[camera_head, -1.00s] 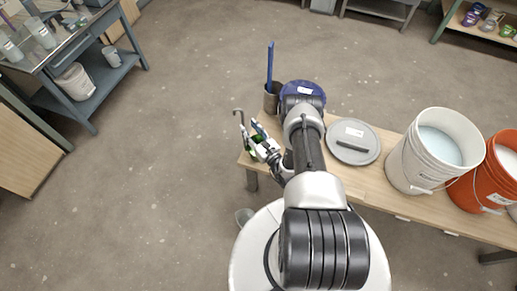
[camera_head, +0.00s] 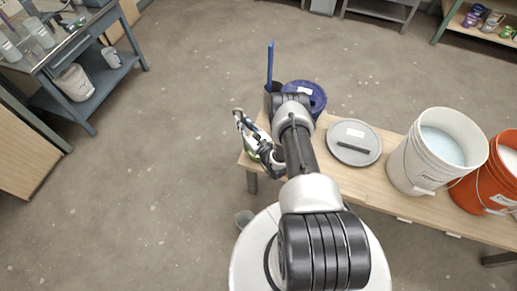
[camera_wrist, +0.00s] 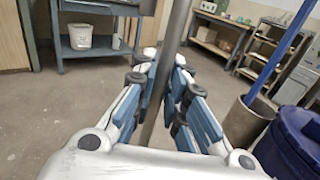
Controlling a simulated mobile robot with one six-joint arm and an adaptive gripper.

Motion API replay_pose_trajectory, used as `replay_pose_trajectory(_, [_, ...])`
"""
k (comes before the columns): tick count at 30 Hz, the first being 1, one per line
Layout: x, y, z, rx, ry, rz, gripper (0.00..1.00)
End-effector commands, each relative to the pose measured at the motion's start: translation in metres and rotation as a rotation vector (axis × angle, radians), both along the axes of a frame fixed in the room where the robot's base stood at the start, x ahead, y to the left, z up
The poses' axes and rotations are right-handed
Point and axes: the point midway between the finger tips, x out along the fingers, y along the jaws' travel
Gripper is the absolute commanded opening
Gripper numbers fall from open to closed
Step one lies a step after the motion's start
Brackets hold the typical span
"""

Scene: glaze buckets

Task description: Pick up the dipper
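The dipper shows in the wrist view as a thin grey rod (camera_wrist: 168,72), slightly tilted, running from the top edge down between my fingers. Its lower end is hidden behind my gripper. In the head view its hooked top (camera_head: 237,112) shows just beyond my gripper (camera_head: 246,132), at the left end of the bench. My gripper (camera_wrist: 164,75) has its two blue-padded fingers on either side of the rod. A gap shows between the fingers, so it looks open around the rod; contact is not clear.
A holder (camera_wrist: 243,122) with a blue stick (camera_head: 270,62) and a blue lidded bucket (camera_head: 318,97) stand close right of my gripper. A grey lid (camera_head: 354,142), a white bucket (camera_head: 425,165) and an orange bucket (camera_head: 478,188) line the bench (camera_head: 385,188).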

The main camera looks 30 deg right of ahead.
Motion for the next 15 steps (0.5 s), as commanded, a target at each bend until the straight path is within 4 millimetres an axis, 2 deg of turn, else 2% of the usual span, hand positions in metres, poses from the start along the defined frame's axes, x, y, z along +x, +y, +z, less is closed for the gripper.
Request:
replay_pose_trajectory(4, [-0.0002, 0.0, -0.0002, 0.0, 0.0, 0.0, 0.0])
replay_pose_trajectory(15, [-0.0002, 0.0001, -0.0003, 0.0, 0.001, 0.0, 0.0])
